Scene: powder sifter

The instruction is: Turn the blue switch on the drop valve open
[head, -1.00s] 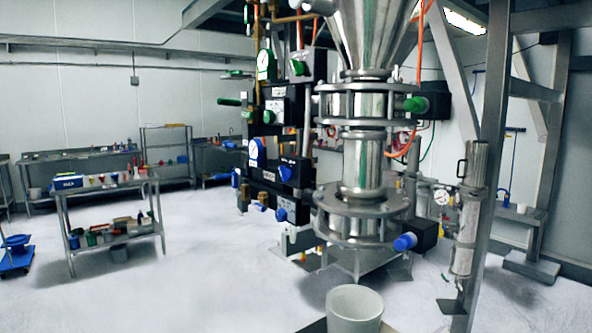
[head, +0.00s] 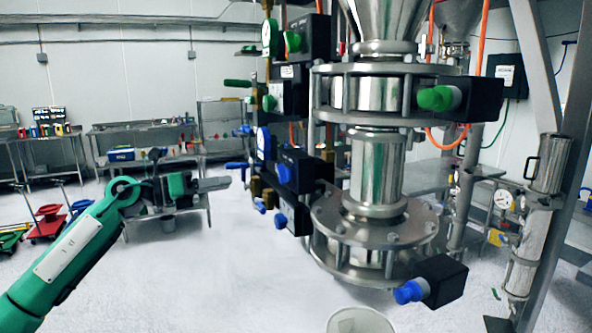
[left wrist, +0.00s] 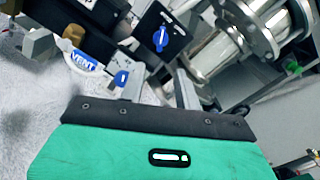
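A steel column carries two flanged valves. The lower flanged valve (head: 375,240) has a black box with a blue knob (head: 410,291) at its right. On the column's left, black boxes carry a blue switch (head: 284,173) and, lower, another blue knob (head: 280,220). No label legible here names the drop valve. In the left wrist view a blue switch (left wrist: 160,39) faces me on a black box, beyond my fingers. My left gripper (head: 218,184) is left of these boxes, apart from them; its two fingers (left wrist: 158,84) stand apart, with nothing between them. My right gripper is out of view.
A green knob (head: 437,98) is on the upper valve; green switches (head: 292,42) are higher on the left. A blue "VENT" handle (left wrist: 84,62) is near my left fingers. A white bucket (head: 360,320) stands below the column. Benches (head: 140,135) line the back left.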

